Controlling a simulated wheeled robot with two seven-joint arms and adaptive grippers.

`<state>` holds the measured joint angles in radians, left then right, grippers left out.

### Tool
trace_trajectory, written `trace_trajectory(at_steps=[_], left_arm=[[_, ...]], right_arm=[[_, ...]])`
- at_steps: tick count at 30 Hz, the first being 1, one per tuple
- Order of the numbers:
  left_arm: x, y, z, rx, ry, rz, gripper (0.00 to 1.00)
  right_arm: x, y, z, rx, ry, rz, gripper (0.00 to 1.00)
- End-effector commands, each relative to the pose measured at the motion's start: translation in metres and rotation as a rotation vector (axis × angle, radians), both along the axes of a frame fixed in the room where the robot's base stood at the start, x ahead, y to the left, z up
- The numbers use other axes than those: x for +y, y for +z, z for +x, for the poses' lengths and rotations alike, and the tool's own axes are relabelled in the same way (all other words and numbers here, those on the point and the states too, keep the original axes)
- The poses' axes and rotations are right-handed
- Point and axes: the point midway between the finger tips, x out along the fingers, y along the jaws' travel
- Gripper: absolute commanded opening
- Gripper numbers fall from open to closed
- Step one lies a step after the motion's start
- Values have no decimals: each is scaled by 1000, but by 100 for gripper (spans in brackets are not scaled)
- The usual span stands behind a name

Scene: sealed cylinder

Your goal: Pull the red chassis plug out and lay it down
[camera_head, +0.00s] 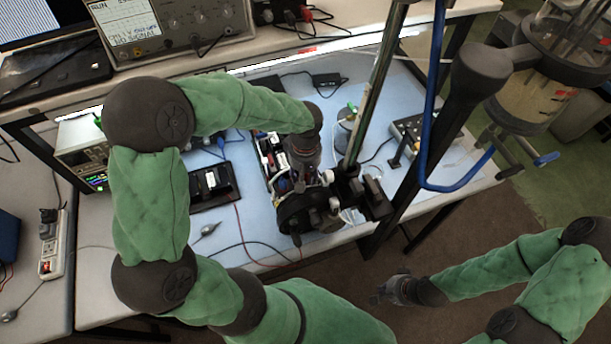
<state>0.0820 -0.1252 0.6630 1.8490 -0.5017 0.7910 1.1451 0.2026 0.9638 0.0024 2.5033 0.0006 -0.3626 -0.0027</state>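An open electronic chassis (270,160) with white, black and small red parts sits on the light blue mat, beside my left wrist. I cannot tell which red part is the chassis plug; my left arm and the dark parts around it cover much of that area. My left arm comes in from the left and bends down over the mat next to the chassis. The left gripper's fingers cannot be made out against the dark fittings there. My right gripper (388,291) is low at the right, over the floor in front of the table, away from the chassis. Its small dark fingers are unclear.
A metal post (375,90) stands right of my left wrist. A blue tube (428,120) and a glass vessel (535,100) are farther right. A black tray (213,186) and loose cables lie left. An oscilloscope (170,25) stands at the back.

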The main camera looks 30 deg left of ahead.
Motion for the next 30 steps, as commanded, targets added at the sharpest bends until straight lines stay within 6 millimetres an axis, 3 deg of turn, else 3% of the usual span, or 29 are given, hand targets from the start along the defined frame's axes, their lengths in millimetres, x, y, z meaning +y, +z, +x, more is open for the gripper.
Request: trace_trajectory(at_steps=[4,9,30], left_arm=[[0,0,0,-1,0,-1,44],[0,0,0,-1,0,-1,0],[0,14,0,-1,0,0,0]], right_arm=[[0,0,0,0,0,0,0],[0,0,0,0,0,0,0],[0,9,0,0,0,0,0]])
